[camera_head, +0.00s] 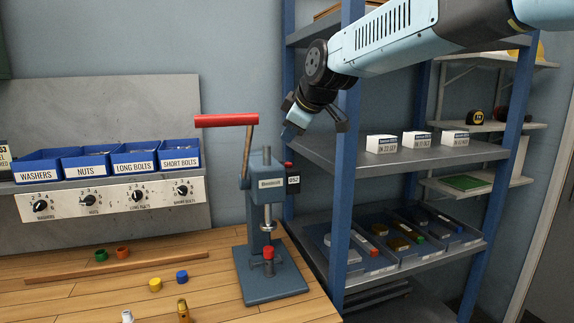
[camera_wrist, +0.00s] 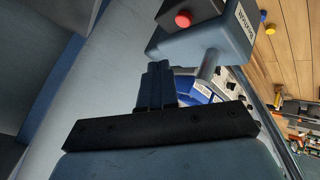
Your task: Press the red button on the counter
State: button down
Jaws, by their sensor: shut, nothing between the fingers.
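The red button (camera_head: 288,164) sits on top of a small black counter (camera_head: 293,181) showing digits, fixed to the right side of the blue-grey bench press (camera_head: 267,165). In the wrist view the red button (camera_wrist: 183,19) shows near the top, on the dark counter beside the press head (camera_wrist: 205,40). My gripper (camera_head: 294,126) is above the press and the button in the head view, apart from them. Its two fingers (camera_wrist: 156,76) are together and empty, below the button in the wrist view.
The press's red-gripped lever (camera_head: 226,120) stands up left of my gripper. A blue shelf post (camera_head: 347,190) rises close on the right. Blue bins (camera_head: 135,173) stand at the back left. Small coloured parts and a wooden strip (camera_head: 115,267) lie on the bench.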

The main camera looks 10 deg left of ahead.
aim_at(290, 168)
jog(key=shift+f, duration=1.9)
jog(key=shift+f, duration=0.1)
dwell(0.6)
jog(key=shift+f, duration=0.25)
jog(key=shift+f, duration=0.45)
dwell(0.9)
jog(key=shift+r, duration=0.9)
jog(key=shift+r, duration=0.1)
notch_tip(290, 168, up, 5)
jog(key=shift+f, duration=0.1)
dwell(0.5)
